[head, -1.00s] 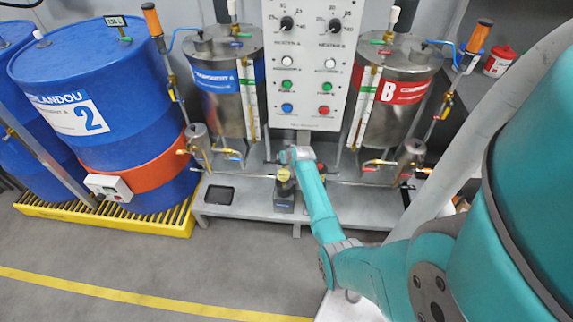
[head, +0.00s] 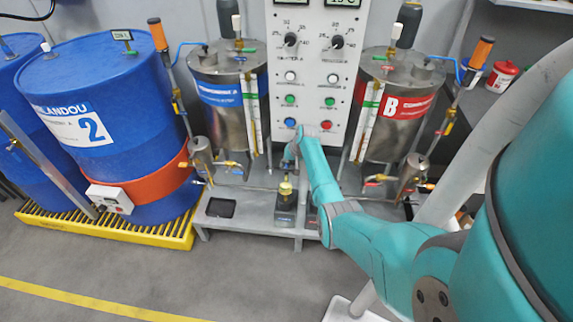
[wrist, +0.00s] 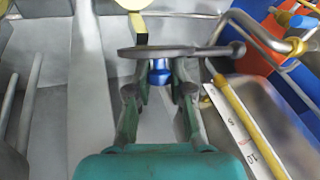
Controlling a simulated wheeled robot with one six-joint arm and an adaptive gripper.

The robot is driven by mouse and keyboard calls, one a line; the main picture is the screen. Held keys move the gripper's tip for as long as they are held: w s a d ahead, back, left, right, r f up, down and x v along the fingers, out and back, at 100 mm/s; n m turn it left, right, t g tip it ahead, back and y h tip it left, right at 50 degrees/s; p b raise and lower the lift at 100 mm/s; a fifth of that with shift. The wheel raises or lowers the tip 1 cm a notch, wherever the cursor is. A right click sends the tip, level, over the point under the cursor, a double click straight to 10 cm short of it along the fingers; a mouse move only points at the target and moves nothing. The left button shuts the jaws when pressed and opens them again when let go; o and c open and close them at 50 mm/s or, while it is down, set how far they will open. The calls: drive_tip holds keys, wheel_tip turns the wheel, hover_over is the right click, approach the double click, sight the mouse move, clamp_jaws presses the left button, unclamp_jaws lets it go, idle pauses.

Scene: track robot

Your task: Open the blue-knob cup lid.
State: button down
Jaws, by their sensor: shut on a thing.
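In the wrist view, my gripper (wrist: 160,86) has its two green fingers closed around a small blue knob (wrist: 160,72). Just beyond the knob, a thin grey metal lid (wrist: 165,51) shows nearly edge-on, with an arm running right to a rounded end. In the head view, my gripper (head: 290,158) is low in front of the control panel, just above a small brass-coloured piece (head: 285,190) on a dark block. The knob and lid cannot be made out there. The cup's opening is not clearly visible.
The white control panel (head: 313,75) stands behind my gripper, between steel tank A (head: 225,115) and steel tank B (head: 395,125). Blue drums (head: 100,110) stand at left on a yellow pallet (head: 110,228). In the wrist view, a bent pipe (wrist: 265,38) runs close to the lid's right.

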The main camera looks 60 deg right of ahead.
drive_tip(key=c, duration=1)
unclamp_jaws()
drive_tip(key=v, duration=1.2)
drive_tip(key=shift+w, duration=0.1)
